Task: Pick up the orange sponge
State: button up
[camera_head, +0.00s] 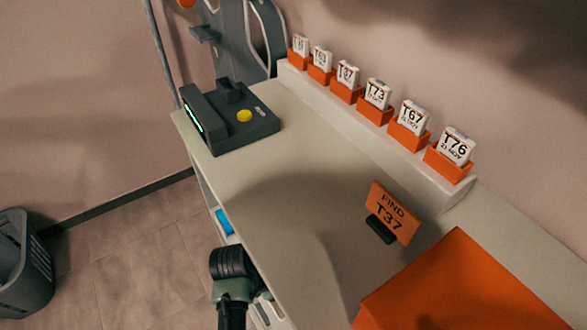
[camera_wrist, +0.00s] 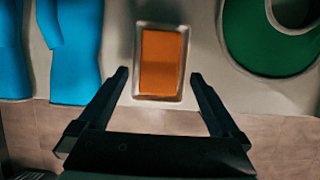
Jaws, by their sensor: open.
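The orange sponge (camera_wrist: 161,61) lies in a small pale tray (camera_wrist: 158,97) in the wrist view, its long side running away from me. My gripper (camera_wrist: 160,80) is open, with one dark finger to each side of the tray's near end. Nothing is between the fingers that I can see gripped. In the head view my arm's end reaches beside the counter's lower left edge, and the fingers and the sponge are hidden there.
Blue items (camera_wrist: 72,50) lie left of the tray, and a green round object (camera_wrist: 265,40) lies right. In the head view, the counter (camera_head: 290,200) holds a dark device (camera_head: 228,118), a row of labelled tags in orange holders (camera_head: 408,131), an orange sign (camera_head: 392,212) and a large orange block (camera_head: 460,290). A bin (camera_head: 25,265) stands left.

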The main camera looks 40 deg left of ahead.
jog(key=x, duration=0.3)
jog(key=shift+f+b, duration=0.25)
jog(key=shift+b, duration=0.1)
jog(key=shift+c, duration=0.2)
jog(key=c, duration=1.3)
jog(key=shift+r, duration=0.2)
jog(key=shift+w+r+p, duration=0.1)
jog(key=shift+r+p, duration=0.25)
jog(key=shift+r, duration=0.3)
notch_tip(320, 180, up, 2)
jog(key=shift+r+p, duration=0.25)
jog(key=shift+p, duration=0.25)
jog(key=s+a, duration=0.2)
jog(key=s, duration=0.3)
jog(key=s+a+p, duration=0.1)
jog(key=s+a, duration=0.1)
jog(key=s, duration=0.4)
jog(key=s+a, duration=0.2)
jog(key=s, duration=0.4)
jog(key=shift+f+p, duration=0.3)
jog(key=shift+p, duration=0.05)
